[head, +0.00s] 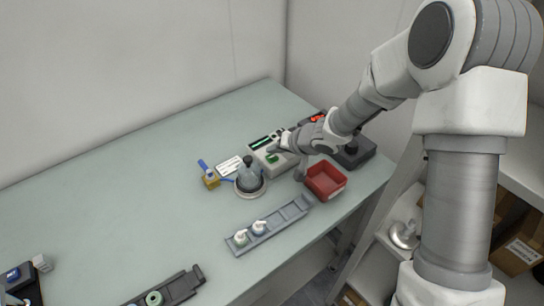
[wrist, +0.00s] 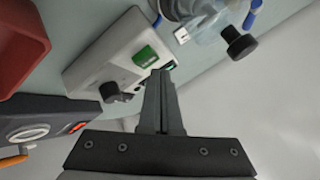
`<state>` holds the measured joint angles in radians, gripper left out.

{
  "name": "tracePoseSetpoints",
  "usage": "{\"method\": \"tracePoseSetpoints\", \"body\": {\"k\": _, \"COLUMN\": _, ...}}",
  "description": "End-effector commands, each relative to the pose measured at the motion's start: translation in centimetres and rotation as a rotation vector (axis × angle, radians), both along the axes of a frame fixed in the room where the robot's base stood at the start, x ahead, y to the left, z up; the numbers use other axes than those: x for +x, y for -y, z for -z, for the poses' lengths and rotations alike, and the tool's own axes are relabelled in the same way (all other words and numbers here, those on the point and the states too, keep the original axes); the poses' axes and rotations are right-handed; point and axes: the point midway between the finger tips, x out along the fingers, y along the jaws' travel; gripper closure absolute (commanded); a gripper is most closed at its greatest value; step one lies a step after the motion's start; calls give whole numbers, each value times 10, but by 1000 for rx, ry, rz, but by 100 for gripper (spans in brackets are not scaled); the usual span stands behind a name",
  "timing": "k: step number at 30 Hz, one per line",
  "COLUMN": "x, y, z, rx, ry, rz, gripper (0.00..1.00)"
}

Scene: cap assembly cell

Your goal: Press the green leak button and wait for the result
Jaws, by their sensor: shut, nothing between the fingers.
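The leak tester is a pale box (head: 284,163) on the table, and it fills the upper middle of the wrist view (wrist: 100,65). Its green button (head: 272,158) is on the top face and also shows in the wrist view (wrist: 145,55). A dark display with green marks (head: 261,142) is beside it, partly hidden by my fingers in the wrist view. My gripper (wrist: 162,72) is shut and empty, its fingertips close beside the button in the picture. I cannot tell whether they touch anything. The display's result is too small to read.
A clear dome with a dark knob (head: 250,178) stands left of the tester. A red bin (head: 325,180) is to the right, and a dark box (head: 355,152) behind it. A grey rail with caps (head: 285,220) lies in front.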

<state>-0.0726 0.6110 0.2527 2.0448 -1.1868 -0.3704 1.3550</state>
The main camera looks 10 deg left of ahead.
Motion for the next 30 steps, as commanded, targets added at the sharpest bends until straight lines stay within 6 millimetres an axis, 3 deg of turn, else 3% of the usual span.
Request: {"method": "tracePoseSetpoints", "body": {"k": 30, "x": 0, "y": 0, "z": 12, "rx": 0, "ry": -1, "rz": 1, "gripper": 100}}
